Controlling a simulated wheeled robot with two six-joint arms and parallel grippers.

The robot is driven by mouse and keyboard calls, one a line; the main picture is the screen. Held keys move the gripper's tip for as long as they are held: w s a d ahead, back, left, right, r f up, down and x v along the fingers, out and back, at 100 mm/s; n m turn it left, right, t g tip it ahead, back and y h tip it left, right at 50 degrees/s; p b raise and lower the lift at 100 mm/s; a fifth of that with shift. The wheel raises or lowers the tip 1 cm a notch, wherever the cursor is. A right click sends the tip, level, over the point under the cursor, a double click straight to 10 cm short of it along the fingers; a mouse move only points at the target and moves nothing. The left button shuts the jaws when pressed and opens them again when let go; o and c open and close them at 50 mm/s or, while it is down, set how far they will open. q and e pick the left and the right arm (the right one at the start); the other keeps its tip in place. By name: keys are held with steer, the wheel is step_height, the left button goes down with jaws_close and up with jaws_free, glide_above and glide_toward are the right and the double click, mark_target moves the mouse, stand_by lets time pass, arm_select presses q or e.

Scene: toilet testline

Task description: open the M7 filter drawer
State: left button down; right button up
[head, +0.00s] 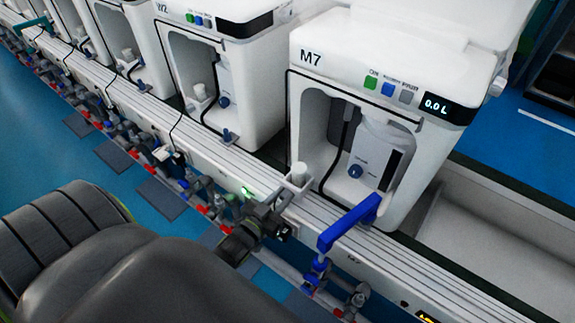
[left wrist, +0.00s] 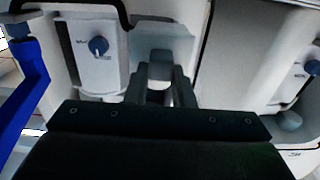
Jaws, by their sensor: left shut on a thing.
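The M7 machine (head: 310,59) is a white unit with an open bay in its front. A small white piece with an upright cylinder, which looks like the filter drawer (head: 298,180), stands out at the lower left of the bay. My left gripper (head: 282,202) is at its front and shut on it. In the left wrist view the closed fingers (left wrist: 160,78) meet a pale block, likely the drawer (left wrist: 160,42). The exact grip and how far the drawer is out are hard to tell. My right gripper is not in view.
A blue lever (head: 348,222) sticks out in front of M7, right of my gripper. A dark blue knob (head: 355,171) is inside the bay. The W2 machine (head: 180,12) stands to the left. Pipes and valves run below the rail (head: 225,165).

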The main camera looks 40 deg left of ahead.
arm_select(q)
steer(key=c, duration=1.2)
jaws_free()
steer(key=shift+c, duration=0.2)
steer(key=s, duration=1.7)
steer(key=shift+s+a, duration=0.2)
steer(key=shift+a, duration=0.1)
